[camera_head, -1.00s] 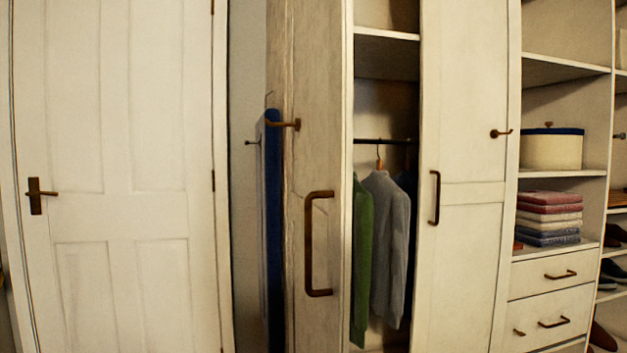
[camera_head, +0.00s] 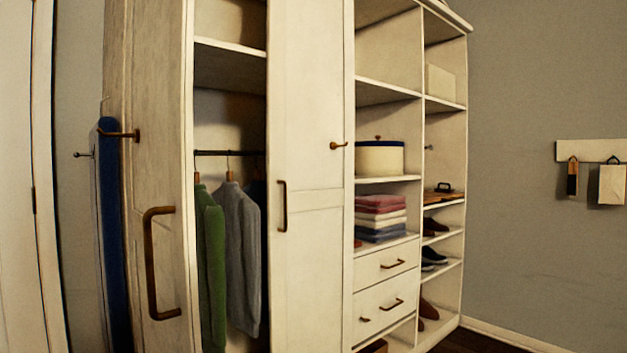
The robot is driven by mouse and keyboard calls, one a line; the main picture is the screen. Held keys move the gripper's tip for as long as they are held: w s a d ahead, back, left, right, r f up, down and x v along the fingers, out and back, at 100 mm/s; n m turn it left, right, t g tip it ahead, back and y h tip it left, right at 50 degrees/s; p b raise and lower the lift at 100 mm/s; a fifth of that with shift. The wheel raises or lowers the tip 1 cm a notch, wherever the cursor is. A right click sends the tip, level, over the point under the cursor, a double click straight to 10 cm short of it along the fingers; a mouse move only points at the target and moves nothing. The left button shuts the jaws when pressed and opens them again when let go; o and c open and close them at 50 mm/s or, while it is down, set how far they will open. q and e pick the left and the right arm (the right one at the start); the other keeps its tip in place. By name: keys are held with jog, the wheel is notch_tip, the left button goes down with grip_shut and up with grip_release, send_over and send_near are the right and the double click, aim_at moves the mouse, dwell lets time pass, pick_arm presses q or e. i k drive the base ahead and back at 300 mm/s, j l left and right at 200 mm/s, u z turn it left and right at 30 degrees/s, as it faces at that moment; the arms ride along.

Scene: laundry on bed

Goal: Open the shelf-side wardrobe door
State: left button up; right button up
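The shelf-side wardrobe door (camera_head: 311,150) is the cream panel in the middle of the head view, right beside the open shelves. It looks shut. Its dark bronze bar handle (camera_head: 282,206) sits upright near its left edge, and a small hook (camera_head: 338,145) is on its right side. Neither of my grippers shows in the view.
A green garment (camera_head: 210,265) and a grey sweater (camera_head: 238,255) hang in the open compartment. Shelves to the right hold a round box (camera_head: 380,157), folded clothes (camera_head: 380,218) and shoes. Below are drawers (camera_head: 385,263). A blue ironing board (camera_head: 112,230) hangs left. A grey wall with a rack (camera_head: 592,151) is at far right.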

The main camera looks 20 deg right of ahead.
aim_at(311, 85)
jog(key=i+l, duration=0.15)
jog(key=l, duration=0.25)
jog(key=i+l+z, duration=0.15)
jog(key=l, duration=0.25)
jog(key=i+l, duration=0.15)
jog(key=l, duration=0.2)
jog(key=l+z, duration=0.05)
